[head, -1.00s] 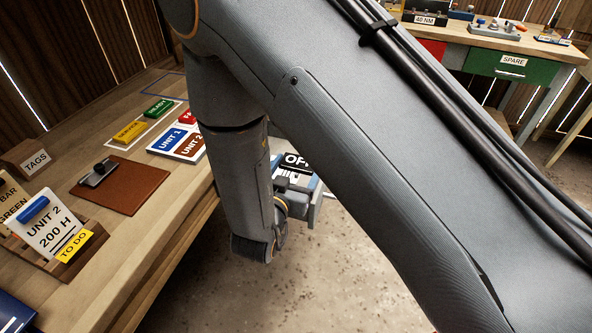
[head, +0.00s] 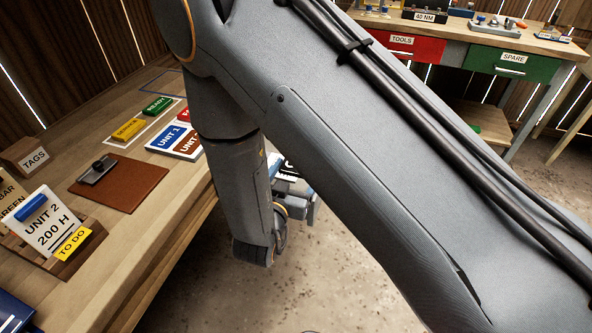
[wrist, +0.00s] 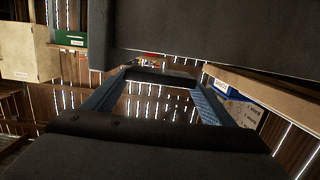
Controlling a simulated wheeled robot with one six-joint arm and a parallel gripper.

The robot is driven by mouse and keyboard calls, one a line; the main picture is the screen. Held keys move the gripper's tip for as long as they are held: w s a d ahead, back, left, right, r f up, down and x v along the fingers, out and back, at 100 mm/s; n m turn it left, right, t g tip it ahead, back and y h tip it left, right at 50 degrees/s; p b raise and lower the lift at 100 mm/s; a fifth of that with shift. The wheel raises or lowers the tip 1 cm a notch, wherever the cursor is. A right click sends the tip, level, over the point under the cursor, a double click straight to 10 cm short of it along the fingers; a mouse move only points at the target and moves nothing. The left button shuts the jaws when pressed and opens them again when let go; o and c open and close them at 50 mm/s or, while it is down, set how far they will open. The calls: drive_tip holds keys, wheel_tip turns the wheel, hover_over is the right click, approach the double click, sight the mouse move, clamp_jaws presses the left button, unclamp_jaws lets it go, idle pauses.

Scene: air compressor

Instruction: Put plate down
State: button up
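The plate (head: 288,166), with dark and white lettering parts, shows only as a sliver behind my arm in the head view. It is at my gripper (head: 299,194), which is beside the workbench's right edge, over the floor, and mostly covered by my arm. In the wrist view my gripper's two blue-grey fingers (wrist: 162,80) reach forward, with a dark bar spanning between their tips. The bar looks like part of the held plate. The plate's face cannot be read now.
Another bench with red and green drawers (head: 512,62) stands back right. Floor between is clear.

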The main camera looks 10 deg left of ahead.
drive_tip(key=o, duration=0.4)
drive_tip(key=shift+r, duration=0.1)
drive_tip(key=shift+s+r, duration=0.15)
drive_tip(key=shift+r, duration=0.5)
drive_tip(key=s, duration=0.4)
drive_tip(key=s+r, duration=0.1)
drive_tip(key=s, duration=0.2)
drive_tip(key=s+a, duration=0.1)
drive_tip(key=s, duration=0.3)
drive_tip(key=shift+s+r+b, duration=0.3)
